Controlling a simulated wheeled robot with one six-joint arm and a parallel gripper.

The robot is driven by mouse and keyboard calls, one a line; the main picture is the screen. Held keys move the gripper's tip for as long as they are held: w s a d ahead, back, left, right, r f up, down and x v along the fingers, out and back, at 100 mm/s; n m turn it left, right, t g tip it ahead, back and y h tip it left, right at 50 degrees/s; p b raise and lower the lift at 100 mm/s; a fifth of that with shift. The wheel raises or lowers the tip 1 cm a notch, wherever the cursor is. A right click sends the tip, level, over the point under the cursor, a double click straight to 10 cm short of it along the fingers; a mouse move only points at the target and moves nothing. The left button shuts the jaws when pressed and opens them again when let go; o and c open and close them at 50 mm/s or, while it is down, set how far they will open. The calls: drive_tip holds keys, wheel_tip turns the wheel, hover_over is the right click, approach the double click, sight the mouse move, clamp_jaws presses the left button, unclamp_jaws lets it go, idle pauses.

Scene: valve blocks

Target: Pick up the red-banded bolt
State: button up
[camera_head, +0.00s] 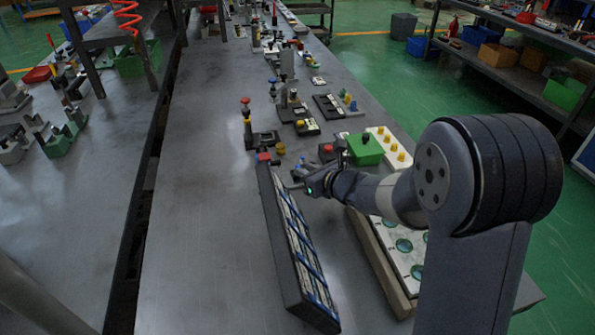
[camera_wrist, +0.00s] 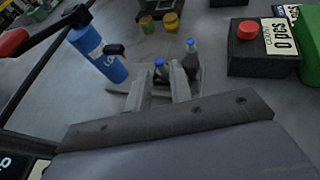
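No bolt with a clear red band can be made out in either view. My gripper (camera_head: 300,182) is over the table, just right of the top end of a long dark rack (camera_head: 290,250) with blue strips. In the wrist view its two grey fingers (camera_wrist: 161,80) stand apart with a gap between them. A small dark bolt-like piece with a blue cap (camera_wrist: 160,68) shows in or beyond that gap; contact cannot be told. A second blue-capped piece (camera_wrist: 191,58) stands just right of the fingers.
A blue cylinder (camera_wrist: 98,55) and a red-ended lever (camera_wrist: 14,42) are left of the fingers. A red-button box (camera_wrist: 249,48) and a green box (camera_head: 365,150) are to the right. A white tray (camera_head: 408,235) lies beside my arm. The table's left side (camera_head: 195,220) is clear.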

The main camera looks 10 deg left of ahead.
drive_tip(key=shift+x, duration=1.25)
drive_tip(key=shift+c, duration=0.3)
clamp_jaws()
drive_tip(key=shift+r, duration=0.1)
